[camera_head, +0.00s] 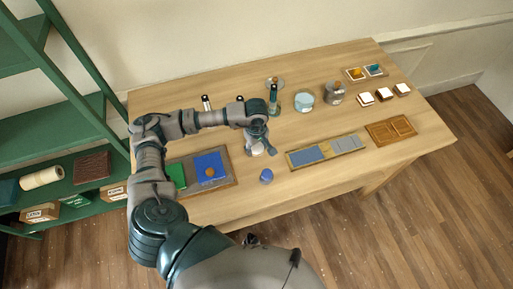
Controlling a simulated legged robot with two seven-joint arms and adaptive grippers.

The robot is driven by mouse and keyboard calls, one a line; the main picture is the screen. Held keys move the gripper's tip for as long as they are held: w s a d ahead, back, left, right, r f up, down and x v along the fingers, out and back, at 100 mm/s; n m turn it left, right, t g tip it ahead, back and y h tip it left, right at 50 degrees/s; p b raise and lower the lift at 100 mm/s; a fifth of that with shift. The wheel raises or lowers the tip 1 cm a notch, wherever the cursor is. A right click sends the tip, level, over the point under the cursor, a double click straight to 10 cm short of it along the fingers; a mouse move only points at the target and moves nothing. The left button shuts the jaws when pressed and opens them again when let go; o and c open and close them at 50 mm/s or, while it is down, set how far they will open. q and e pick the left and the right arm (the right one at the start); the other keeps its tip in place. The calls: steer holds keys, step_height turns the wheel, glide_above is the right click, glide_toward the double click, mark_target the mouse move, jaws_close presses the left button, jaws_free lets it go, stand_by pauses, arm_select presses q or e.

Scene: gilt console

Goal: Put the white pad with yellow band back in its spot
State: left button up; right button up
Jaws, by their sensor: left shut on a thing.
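My left gripper (261,146) reaches down over the middle of the table, between the left tray and the middle tray. It is shut on a small white thing (257,151), mostly hidden by the fingers. It may be the white pad, but I cannot make out a yellow band. Three small white-topped blocks (383,95) sit in a row at the right; no yellow band is clear on them. My right gripper is not in view.
The wooden table (330,190) holds a left tray (218,188) with green and blue pieces, a middle tray (328,150) with blue and grey panels, and a brown tray (391,130). A blue knob (266,176) stands near the front. Jars (304,100) stand behind; a green shelf (60,130) is left.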

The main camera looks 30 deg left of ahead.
mark_target(256, 146)
arm_select(q)
steer(key=shift+a+f, duration=0.25)
steer(key=shift+f, duration=0.3)
steer(key=shift+a, duration=0.2)
steer(key=o, duration=1.1)
steer(key=shift+f, duration=0.1)
steer(key=shift+c, duration=0.2)
steer(key=shift+o, duration=0.3)
steer(key=shift+d, duration=0.45)
steer(key=shift+r, duration=0.5)
steer(key=r, duration=1)
steer(key=shift+a+r, duration=0.25)
steer(key=shift+r, duration=0.05)
steer(key=shift+d+r, duration=0.2)
steer(key=shift+r, duration=0.15)
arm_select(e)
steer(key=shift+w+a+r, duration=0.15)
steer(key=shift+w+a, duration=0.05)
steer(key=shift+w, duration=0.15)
arm_select(q)
steer(key=shift+a, duration=0.3)
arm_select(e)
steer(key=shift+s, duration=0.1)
